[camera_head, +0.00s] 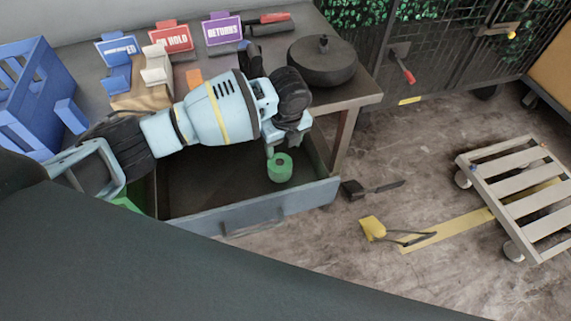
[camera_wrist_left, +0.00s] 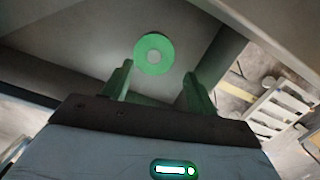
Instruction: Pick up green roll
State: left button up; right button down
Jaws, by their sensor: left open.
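In the left wrist view the green roll (camera_wrist_left: 154,54) is just beyond my fingertips, toward the left finger. My left gripper (camera_head: 278,150) reaches over the table edge and down into the drawer, right above the roll. In the left wrist view its two fingers (camera_wrist_left: 158,78) are apart with nothing between them. Whether a finger touches the roll is not clear. My right gripper is not in view.
The table holds signs, a dark round lidded pot (camera_head: 322,62) and a blue crate (camera_head: 38,95). The drawer's walls and the table edge (camera_head: 345,103) close in around the gripper. A slatted cart (camera_head: 520,190) and a yellow object (camera_head: 373,229) are on the floor at right.

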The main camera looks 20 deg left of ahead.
aim_at(280, 162)
pick_arm(q)
jog(key=shift+o, duration=1.2)
jog(key=shift+f, duration=0.3)
jog(key=o, duration=0.3)
jog(key=shift+a+f, duration=0.2)
jog(key=shift+f, duration=0.65)
jog(key=shift+o, duration=0.2)
jog(key=shift+s+a+f+b, duration=0.1)
jog(key=shift+a+f+b, duration=0.1)
jog(key=shift+f, duration=1.2)
jog(key=shift+a+f+b, duration=0.1)
jog(key=shift+a+f, duration=0.05)
jog(key=shift+f, duration=1.2)
